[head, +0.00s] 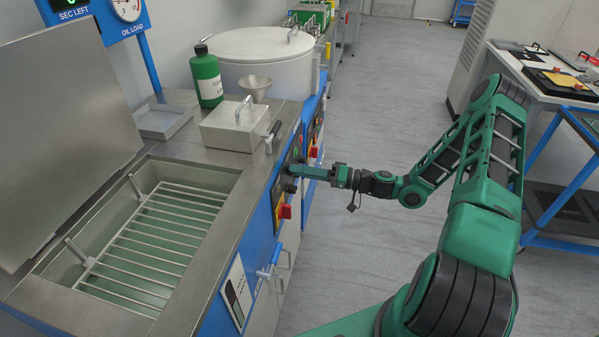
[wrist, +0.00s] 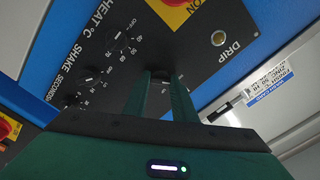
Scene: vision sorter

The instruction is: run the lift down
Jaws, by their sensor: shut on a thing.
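My gripper (head: 297,169) reaches to the front panel of the steel bench from the right. In the wrist view my gripper (wrist: 163,88) points at the dark control panel (wrist: 110,38). Its green fingers are shut on a small dark knob (wrist: 160,73), mostly hidden between them; its label cannot be read. A wire rack (head: 155,238), seemingly the lift, lies in the open basin (head: 215,183), with two upright handles. How deep it sits is hard to tell.
The panel carries HEAT and SHAKE SECONDS dials (wrist: 92,72), a DRIP lamp (wrist: 218,38) and a red switch (wrist: 178,4). A lidded box (head: 230,133), green bottle (head: 206,77) and white pot (head: 262,55) stand on the bench.

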